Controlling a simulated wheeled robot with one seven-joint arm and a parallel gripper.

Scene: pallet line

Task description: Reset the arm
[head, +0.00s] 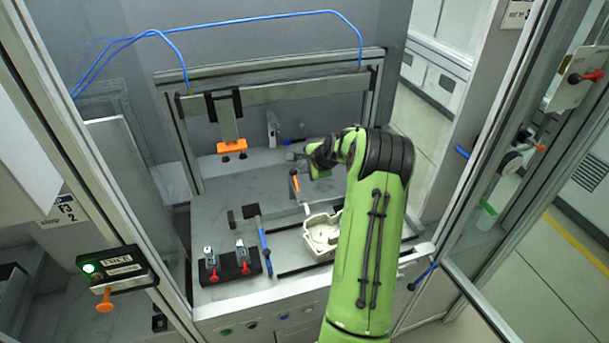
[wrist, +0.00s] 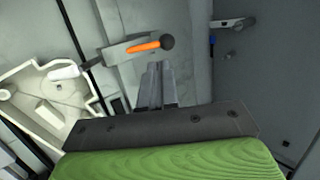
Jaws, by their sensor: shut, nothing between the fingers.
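My green arm reaches into the workstation from the front right. My gripper (head: 295,156) is at its end, above the back part of the work surface (head: 222,206). In the wrist view my gripper (wrist: 155,68) shows its two grey fingers together with nothing between them. An orange-handled clamp (head: 296,182) stands just below it in the head view; the same clamp (wrist: 143,47) lies just beyond the fingertips in the wrist view. I cannot tell the gap between them. The arm partly hides a pale moulded part (head: 316,236) on the work surface.
A blue-handled lever (head: 264,240) and a black block with red-tipped clamps (head: 234,267) stand left of the pale part (wrist: 40,88). An orange-ended clamp (head: 231,147) hangs from the frame's crossbar (head: 290,92). Frame posts and an open glass door (head: 520,170) flank the station.

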